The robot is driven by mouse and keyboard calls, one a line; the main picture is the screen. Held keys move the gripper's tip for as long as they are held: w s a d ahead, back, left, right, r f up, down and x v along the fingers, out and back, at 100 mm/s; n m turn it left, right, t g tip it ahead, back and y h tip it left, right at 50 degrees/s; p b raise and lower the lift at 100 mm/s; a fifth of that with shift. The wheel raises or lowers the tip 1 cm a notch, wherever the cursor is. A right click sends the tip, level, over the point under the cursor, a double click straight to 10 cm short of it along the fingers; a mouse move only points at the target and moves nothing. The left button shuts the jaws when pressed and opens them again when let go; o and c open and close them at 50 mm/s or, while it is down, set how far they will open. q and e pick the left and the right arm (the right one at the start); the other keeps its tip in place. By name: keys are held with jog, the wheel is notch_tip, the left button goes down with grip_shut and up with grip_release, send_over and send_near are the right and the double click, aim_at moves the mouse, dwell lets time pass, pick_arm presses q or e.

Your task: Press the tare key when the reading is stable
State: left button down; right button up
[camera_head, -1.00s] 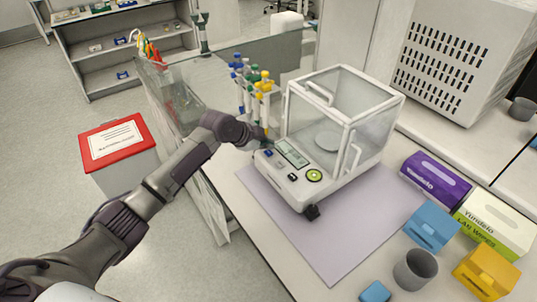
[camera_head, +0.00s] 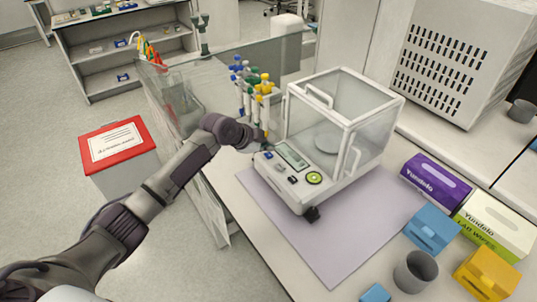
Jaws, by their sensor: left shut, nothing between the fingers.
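The white balance (camera_head: 318,188) with a clear draft shield stands on a lilac mat (camera_head: 335,262). Its front panel has a grey display (camera_head: 292,155), whose reading is too small to make out. A blue key (camera_head: 268,155), dark keys (camera_head: 292,180) and a round green key (camera_head: 314,178) sit around the display. I cannot tell by label which one is tare. My left gripper (camera_head: 262,142) is shut and empty, just behind and above the panel's left corner near the blue key. Contact cannot be told. My right gripper is out of view.
A rack of coloured-cap tubes (camera_head: 255,90) stands close behind my left gripper. Purple (camera_head: 435,180), white-green (camera_head: 495,222), blue (camera_head: 432,228) and yellow (camera_head: 486,273) boxes and a grey cup (camera_head: 415,271) stand at right. The mat's front is clear.

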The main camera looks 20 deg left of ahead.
aim_at(267, 155)
pick_arm(q)
jog(key=shift+f, duration=0.1)
jog(key=shift+f, duration=0.3)
jog(key=shift+f+b, duration=0.5)
dwell(0.7)
dwell(0.3)
jog(key=shift+r+p, duration=0.75)
jog(key=shift+r, duration=0.15)
jog(key=shift+r, duration=0.1)
notch_tip(267, 155, up, 5)
jog(key=p, duration=0.4)
